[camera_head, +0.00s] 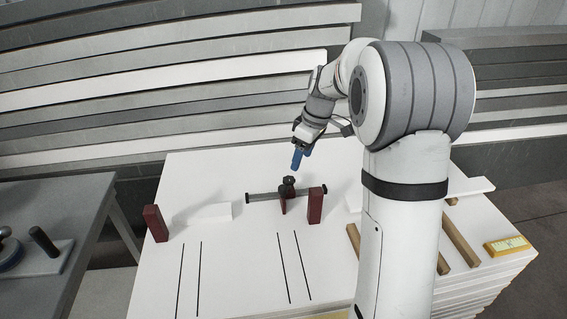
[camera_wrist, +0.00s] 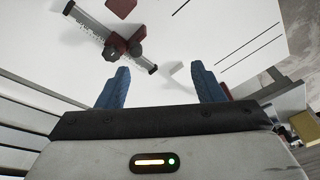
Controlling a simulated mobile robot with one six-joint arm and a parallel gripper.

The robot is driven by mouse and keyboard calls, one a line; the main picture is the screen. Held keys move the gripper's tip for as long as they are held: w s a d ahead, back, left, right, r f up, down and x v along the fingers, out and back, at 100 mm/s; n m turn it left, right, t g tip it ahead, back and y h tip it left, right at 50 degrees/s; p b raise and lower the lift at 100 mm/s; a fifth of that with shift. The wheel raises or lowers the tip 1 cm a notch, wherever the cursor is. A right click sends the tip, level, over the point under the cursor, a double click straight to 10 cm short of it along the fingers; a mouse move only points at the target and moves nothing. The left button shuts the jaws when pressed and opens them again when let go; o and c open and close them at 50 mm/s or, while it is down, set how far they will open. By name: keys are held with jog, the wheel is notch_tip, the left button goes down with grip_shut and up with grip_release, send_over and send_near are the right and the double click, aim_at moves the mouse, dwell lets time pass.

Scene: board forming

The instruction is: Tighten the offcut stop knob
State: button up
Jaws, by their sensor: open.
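The offcut stop knob (camera_head: 288,181) is a small dark knob on top of a dark red stop block (camera_head: 284,204). The block sits on a dark bar (camera_head: 262,197) lying across the white board stack. In the wrist view the knob (camera_wrist: 111,54) shows beside the red block (camera_wrist: 124,43) on a bar with scale marks (camera_wrist: 96,29). My gripper (camera_head: 297,165) has blue fingers and is just above and behind the knob, apart from it. In the wrist view my gripper (camera_wrist: 159,76) is open and empty, with the knob beyond the left finger.
Dark red blocks stand at the bar's right end (camera_head: 316,205) and at the board's left edge (camera_head: 156,223). White offcuts (camera_head: 211,212) lie nearby. Wooden strips (camera_head: 460,238) and a yellow object (camera_head: 507,246) are at the right. A grey bench (camera_head: 70,200) is at the left.

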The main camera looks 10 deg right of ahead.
jog(key=w+d+f+n+y+p, duration=0.15)
jog(key=w+f+n, duration=0.25)
jog(key=w+f, duration=0.45)
jog(key=n, duration=0.4)
send_near(289, 178)
jog(key=shift+g+y, duration=0.35)
jog(key=shift+g, duration=0.05)
jog(key=x, duration=0.2)
jog(key=p+x, duration=0.1)
jog(key=x, duration=0.5)
jog(key=shift+w+d+f+p, duration=0.2)
jog(key=shift+w+f+p, duration=0.05)
jog(key=shift+f+p, duration=0.1)
jog(key=shift+c, duration=0.2)
